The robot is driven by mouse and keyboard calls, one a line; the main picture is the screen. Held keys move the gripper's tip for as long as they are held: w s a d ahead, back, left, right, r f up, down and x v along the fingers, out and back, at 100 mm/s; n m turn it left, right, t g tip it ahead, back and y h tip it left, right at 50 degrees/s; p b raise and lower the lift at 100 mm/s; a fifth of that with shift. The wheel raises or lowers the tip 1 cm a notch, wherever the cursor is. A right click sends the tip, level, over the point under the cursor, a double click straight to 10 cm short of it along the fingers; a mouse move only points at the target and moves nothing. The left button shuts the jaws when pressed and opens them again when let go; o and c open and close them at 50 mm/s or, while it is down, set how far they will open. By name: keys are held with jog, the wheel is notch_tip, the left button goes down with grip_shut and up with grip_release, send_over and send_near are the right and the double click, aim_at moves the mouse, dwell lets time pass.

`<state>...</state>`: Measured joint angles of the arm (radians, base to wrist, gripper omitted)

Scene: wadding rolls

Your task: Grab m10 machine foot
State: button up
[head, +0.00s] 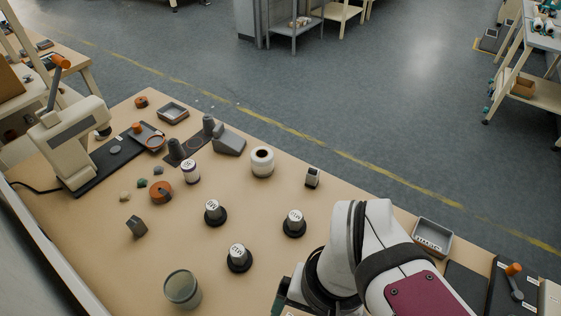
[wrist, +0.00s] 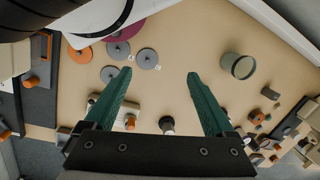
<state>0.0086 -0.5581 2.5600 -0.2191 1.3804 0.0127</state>
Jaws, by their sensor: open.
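Three pale-topped pieces with dark round bases stand upright in the head view: a rear one (head: 215,211), a right one (head: 294,223) and a front one (head: 239,259). They look like machine feet, but their top labels are too small to read, so I cannot tell which is M10. My gripper (wrist: 160,73) is open in the wrist view, its two green fingers apart with nothing held between them. A small dark cylinder (wrist: 167,125) shows lower between the fingers; I cannot tell whether it is one of the feet. My arm hides the gripper's position in the head view.
A greenish jar (head: 182,288) stands at the front; it also shows in the wrist view (wrist: 238,66). A white roll (head: 262,162) and a small dark block (head: 137,227) stand nearby. Grey discs (wrist: 147,58) lie beyond the fingers. A grey tray (head: 447,252) sits right.

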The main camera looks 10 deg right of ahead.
jog(key=w+d+r+m, duration=0.2)
jog(key=w+m, duration=0.1)
jog(key=w, duration=0.7)
jog(key=m+h, duration=0.2)
jog(key=m, duration=0.4)
send_over(296, 215)
jog(key=s, duration=0.1)
notch_tip(296, 215, down, 6)
jog(key=f, duration=1)
jog(key=w+f, duration=0.1)
jog(key=f, duration=0.5)
grip_shut()
jog(key=shift+r, duration=0.2)
